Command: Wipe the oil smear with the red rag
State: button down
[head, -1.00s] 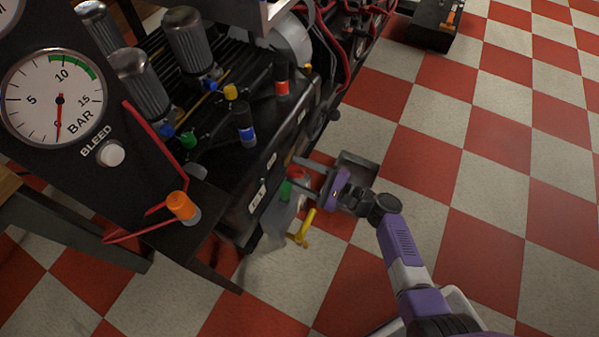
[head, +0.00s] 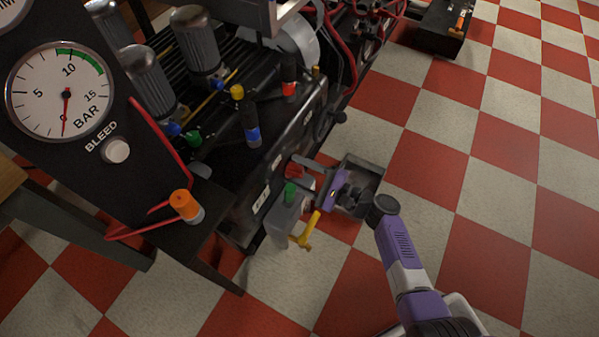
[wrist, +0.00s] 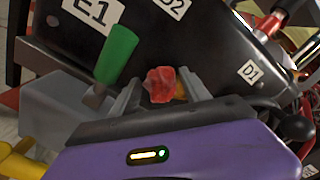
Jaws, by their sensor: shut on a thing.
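The red rag (wrist: 160,84) is a small crumpled bundle between the two grey fingers of my gripper (wrist: 162,76) in the wrist view. In the head view my gripper (head: 304,172) is low at the side of the black machine (head: 240,207), with a bit of the red rag (head: 293,170) showing at its fingertips. The gripper is shut on the rag. The rag is in front of the black labelled side panel; I cannot tell whether it touches it. A small amber patch shows beside the rag in the wrist view. I cannot make out the oil smear for certain.
A grey open tray (head: 372,172) is by my wrist.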

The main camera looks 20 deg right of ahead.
aim_at(300, 149)
jog(key=shift+w+d, duration=0.1)
jog(key=shift+w+d+b, duration=0.65)
jog(key=shift+w+d, duration=0.1)
jog(key=shift+d, duration=0.3)
jog(key=shift+w+d+b, duration=0.6)
jog(key=shift+w+d, duration=0.1)
jog(key=shift+d, duration=0.3)
jog(key=shift+w+d, duration=0.6)
jog(key=shift+d, duration=0.25)
jog(key=shift+s+a+r+p, duration=0.1)
jog(key=shift+s+a+p, duration=0.5)
jog(key=shift+a, duration=0.5)
jog(key=shift+s+a+p, duration=0.3)
jog(key=shift+s+a, duration=0.45)
jog(key=shift+a, duration=0.35)
jog(key=shift+s+a+p, duration=0.35)
jog(key=shift+s+a, duration=0.45)
jog(key=shift+a, duration=0.2)
